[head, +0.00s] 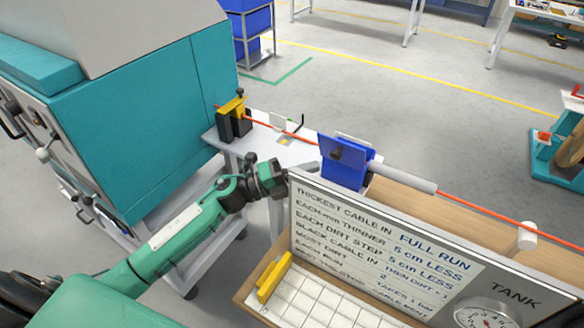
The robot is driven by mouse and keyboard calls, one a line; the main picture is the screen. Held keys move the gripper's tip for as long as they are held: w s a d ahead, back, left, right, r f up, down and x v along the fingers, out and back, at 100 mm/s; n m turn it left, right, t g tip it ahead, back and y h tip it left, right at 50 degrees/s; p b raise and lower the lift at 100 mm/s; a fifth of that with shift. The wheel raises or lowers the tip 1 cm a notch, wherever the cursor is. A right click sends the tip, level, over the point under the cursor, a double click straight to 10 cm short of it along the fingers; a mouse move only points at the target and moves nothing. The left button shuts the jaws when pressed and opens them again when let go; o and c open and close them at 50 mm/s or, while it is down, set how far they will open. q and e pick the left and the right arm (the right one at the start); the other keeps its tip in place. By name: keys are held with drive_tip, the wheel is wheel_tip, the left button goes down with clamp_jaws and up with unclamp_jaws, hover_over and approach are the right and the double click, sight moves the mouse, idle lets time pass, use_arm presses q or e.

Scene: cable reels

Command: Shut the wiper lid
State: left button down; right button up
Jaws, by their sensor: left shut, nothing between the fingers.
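The wiper looks to be the blue box (343,165) on the bench right of centre, with the orange cable (300,137) running in at its left and out through a grey tube on its right. A blue plate faces me with a dark knob on it; I cannot tell whether it is the lid or how far it is closed. My left gripper (279,178) is shut and empty. In the picture it is left of and slightly below the blue box, by the top left corner of the white sign. My right gripper is not in view.
A white sign board (385,245) with a dial stands in front of the box. A yellow and black clamp (233,118) sits on the white table (262,150) at left. A large teal machine (125,120) fills the upper left. Grey floor lies behind.

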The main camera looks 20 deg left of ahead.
sight(339, 159)
use_arm(q)
drive_tip(key=p+x, duration=0.1)
drive_tip(key=x, duration=0.2)
drive_tip(key=shift+w+r, duration=0.1)
drive_tip(key=shift+d, duration=0.25)
drive_tip(key=shift+w, duration=0.1)
